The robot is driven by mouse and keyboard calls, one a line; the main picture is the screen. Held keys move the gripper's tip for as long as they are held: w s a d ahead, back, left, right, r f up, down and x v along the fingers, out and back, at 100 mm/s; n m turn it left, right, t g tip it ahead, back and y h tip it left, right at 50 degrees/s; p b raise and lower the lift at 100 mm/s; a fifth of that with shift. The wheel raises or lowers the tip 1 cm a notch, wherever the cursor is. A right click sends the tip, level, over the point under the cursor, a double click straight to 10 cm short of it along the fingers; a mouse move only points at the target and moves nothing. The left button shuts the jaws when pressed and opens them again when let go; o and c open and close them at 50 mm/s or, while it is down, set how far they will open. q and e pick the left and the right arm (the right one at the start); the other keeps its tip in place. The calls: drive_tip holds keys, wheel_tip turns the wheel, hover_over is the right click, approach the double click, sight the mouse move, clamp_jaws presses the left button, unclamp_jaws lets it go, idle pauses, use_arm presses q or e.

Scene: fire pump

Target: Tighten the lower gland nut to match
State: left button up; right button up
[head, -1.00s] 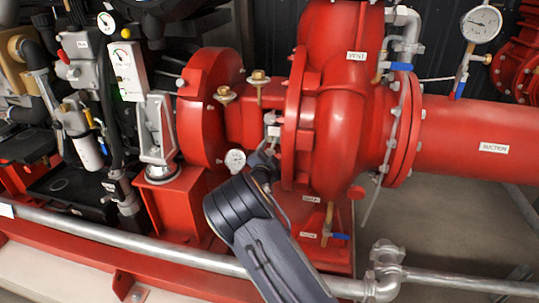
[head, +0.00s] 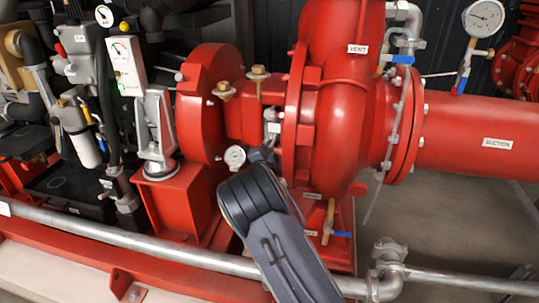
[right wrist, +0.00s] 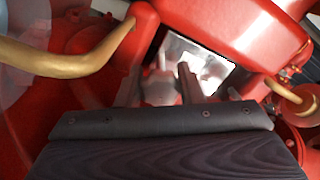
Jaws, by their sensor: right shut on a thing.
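The pump's shaft opening is between the red bearing housing (head: 208,105) and the red pump casing (head: 340,130). A small pale metal fitting (head: 272,128) shows there in the head view. My right gripper (head: 266,152) reaches in just below it, mostly hidden behind my own arm. In the right wrist view my right gripper (right wrist: 165,88) has its fingers around a blurred grey metal piece (right wrist: 160,90), which looks like the lower gland nut. The fingers are shut on it. The upper gland nut cannot be made out clearly. My left gripper is not in view.
A small round gauge (head: 235,157) sits just left of my gripper. Brass cups (head: 258,75) stand above the shaft section. A curved brass pipe (right wrist: 70,62) passes close by in the wrist view. A blue-handled drain valve (head: 338,234) and a grey pipe (head: 150,248) lie lower down.

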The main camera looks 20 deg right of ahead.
drive_tip(key=m+b, duration=0.1)
drive_tip(key=b, duration=0.1)
drive_tip(key=m+b, duration=0.2)
drive_tip(key=shift+f, duration=0.25)
drive_tip(key=shift+r+m+b, duration=0.3)
drive_tip(key=shift+m+b, duration=0.9)
drive_tip(key=shift+b, duration=0.2)
drive_tip(key=o, duration=1)
drive_tip(key=shift+a, duration=0.1)
drive_tip(key=p+v, duration=0.1)
drive_tip(key=v, duration=0.6)
drive_tip(key=shift+s+a+p, duration=0.2)
drive_tip(key=shift+s+p, duration=0.1)
drive_tip(key=shift+p, duration=0.1)
